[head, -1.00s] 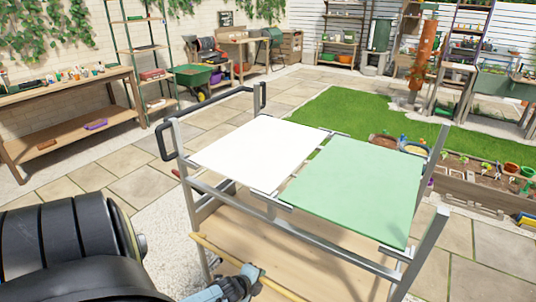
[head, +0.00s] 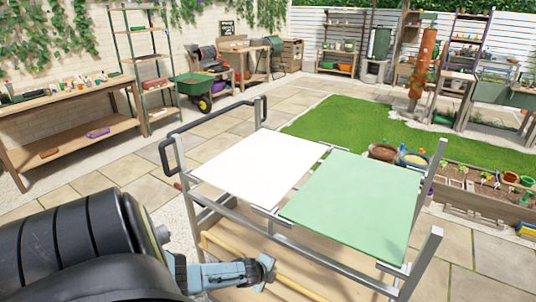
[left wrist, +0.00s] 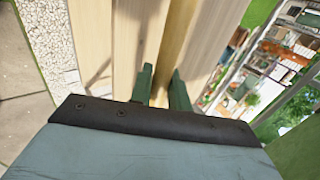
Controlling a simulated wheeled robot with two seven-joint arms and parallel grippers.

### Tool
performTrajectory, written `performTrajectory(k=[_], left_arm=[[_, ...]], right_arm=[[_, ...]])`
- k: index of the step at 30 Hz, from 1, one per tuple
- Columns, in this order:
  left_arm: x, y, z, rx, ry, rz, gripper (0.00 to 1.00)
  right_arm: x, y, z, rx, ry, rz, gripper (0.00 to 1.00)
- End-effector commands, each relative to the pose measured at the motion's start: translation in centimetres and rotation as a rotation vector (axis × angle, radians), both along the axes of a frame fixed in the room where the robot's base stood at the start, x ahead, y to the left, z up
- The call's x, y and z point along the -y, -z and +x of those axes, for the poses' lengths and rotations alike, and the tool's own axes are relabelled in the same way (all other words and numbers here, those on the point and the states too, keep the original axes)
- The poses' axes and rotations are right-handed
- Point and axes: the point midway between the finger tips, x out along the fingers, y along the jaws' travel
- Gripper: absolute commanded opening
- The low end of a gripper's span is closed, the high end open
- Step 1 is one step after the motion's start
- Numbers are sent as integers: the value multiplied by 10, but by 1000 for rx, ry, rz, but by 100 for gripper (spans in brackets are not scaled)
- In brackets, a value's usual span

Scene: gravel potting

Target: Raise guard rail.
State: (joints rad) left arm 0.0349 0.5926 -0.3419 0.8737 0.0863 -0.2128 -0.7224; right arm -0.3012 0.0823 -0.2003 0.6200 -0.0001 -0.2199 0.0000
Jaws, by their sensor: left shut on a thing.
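The guard rail (head: 296,286) is a yellowish wooden bar along the near side of a grey metal cart (head: 425,262). It runs above the cart's wooden lower shelf and below the top panels. My left gripper (head: 268,269) comes in from the left and is shut on the rail partway along it. In the left wrist view the two green fingers (left wrist: 163,88) sit on either side of the tan rail (left wrist: 178,42). The rail's near end runs out of the head view. My right gripper is not in view.
The cart top holds a white panel (head: 255,168) and a green panel (head: 355,203). A dark handle (head: 168,155) stands at the cart's left end. A wooden bench (head: 70,118) and green wheelbarrow (head: 194,86) are farther back. Paving left of the cart is clear.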

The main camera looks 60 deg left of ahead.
Motion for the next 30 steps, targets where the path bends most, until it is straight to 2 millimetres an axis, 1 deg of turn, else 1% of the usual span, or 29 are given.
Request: performTrajectory(k=[3, 17, 18, 22, 23, 30], left_arm=[[-2, -1, 4, 4, 0, 0, 0], [-2, -2, 7, 6, 1, 0, 0], [-2, -2, 7, 6, 1, 0, 19], [-2, -2, 6, 6, 1, 0, 36], [-2, -2, 6, 5, 1, 1, 38], [-1, -1, 4, 2, 1, 0, 38]], right_arm=[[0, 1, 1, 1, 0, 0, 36], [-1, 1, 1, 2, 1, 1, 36], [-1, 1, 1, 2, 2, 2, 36], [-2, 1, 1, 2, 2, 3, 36], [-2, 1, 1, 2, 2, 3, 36], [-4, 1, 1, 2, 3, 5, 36]])
